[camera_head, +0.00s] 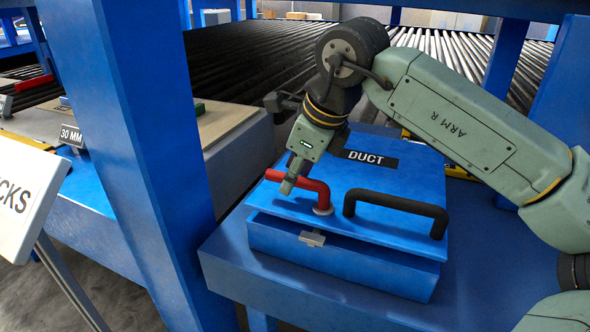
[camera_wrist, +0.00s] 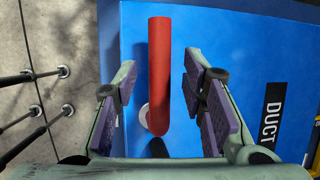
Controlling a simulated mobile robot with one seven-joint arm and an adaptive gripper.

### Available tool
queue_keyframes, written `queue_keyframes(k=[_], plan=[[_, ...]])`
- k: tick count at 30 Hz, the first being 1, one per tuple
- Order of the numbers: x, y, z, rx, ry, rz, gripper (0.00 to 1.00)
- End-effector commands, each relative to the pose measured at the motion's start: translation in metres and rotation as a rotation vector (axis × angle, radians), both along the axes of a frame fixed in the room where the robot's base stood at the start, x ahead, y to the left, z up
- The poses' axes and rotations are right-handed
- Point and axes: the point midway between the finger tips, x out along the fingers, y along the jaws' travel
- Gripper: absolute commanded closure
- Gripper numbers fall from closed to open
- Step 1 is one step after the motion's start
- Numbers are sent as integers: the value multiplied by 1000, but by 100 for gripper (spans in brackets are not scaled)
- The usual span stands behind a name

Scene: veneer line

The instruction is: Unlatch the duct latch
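The duct latch is a red bent lever (camera_head: 313,188) on a round grey pivot, near the front left of the blue duct lid (camera_head: 388,188) marked DUCT. Its arm points left in the head view. My gripper (camera_head: 288,186) is at the lever's arm, coming down from above. In the wrist view the red lever (camera_wrist: 159,75) stands between the two purple-padded fingers of my gripper (camera_wrist: 157,95), with a gap on each side. The gripper is open. In the head view it hides part of the lever.
A black bar handle (camera_head: 395,205) stands on the lid, right of the lever. A small grey catch (camera_head: 312,238) is on the box front below. A blue post (camera_head: 150,120) rises at left, and a roller conveyor (camera_head: 240,60) lies behind.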

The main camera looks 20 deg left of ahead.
Motion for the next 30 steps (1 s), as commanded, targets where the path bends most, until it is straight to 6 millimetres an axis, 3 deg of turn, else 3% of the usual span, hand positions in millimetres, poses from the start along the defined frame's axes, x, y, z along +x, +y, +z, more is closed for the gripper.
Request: queue_keyframes(k=[3, 20, 30], plan=[[0, 0, 0, 0, 0, 0, 62], [0, 0, 0, 0, 1, 0, 99], [0, 0, 0, 0, 1, 0, 100]])
